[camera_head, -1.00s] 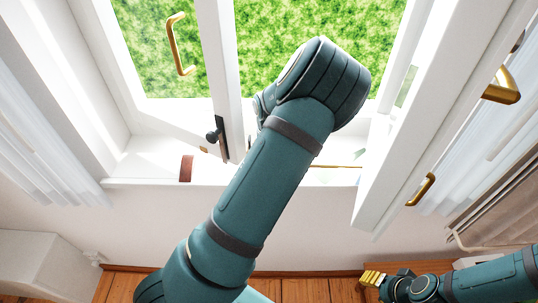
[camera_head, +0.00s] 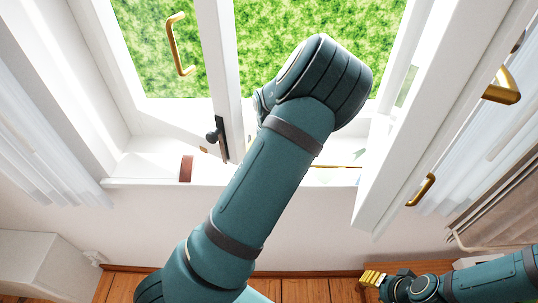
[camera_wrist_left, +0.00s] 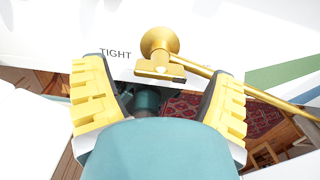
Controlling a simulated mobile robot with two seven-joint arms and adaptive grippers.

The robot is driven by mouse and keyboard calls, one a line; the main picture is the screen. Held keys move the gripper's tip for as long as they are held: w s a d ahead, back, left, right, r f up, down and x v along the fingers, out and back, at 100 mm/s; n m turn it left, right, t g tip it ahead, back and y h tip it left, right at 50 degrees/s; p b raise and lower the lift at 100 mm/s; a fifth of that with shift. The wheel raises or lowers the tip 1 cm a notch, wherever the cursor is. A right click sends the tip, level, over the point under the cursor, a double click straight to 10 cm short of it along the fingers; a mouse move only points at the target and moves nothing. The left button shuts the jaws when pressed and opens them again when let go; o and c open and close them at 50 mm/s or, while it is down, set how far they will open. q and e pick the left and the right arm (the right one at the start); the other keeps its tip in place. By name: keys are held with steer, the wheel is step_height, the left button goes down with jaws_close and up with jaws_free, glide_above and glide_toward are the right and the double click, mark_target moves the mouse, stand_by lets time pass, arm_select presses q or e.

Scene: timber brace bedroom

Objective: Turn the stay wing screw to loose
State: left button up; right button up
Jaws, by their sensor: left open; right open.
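The brass stay wing screw (camera_wrist_left: 160,42) shows in the left wrist view, a round flared knob with a short flat brass piece below it. The word TIGHT is printed on the white surface to its left. A brass stay rod (camera_wrist_left: 260,92) runs from it to the lower right. My left gripper (camera_wrist_left: 157,76) is open, with its yellow-padded fingers on either side of the screw's lower part; I cannot tell whether they touch it. In the head view my left arm hides that gripper and the screw. My right gripper (camera_head: 372,279) is open and empty, low at the right.
The open white window sash (camera_head: 400,150) stands right of my left arm. A brass handle (camera_head: 176,45) and a dark latch (camera_head: 220,138) are on the left sash. A reddish-brown block (camera_head: 186,168) sits on the sill. A white curtain (camera_head: 38,140) hangs at left.

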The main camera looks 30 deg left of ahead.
arm_select(q)
step_height(320, 180, up, 11)
stand_by(0.3)
steer(key=shift+d, duration=0.1)
stand_by(0.4)
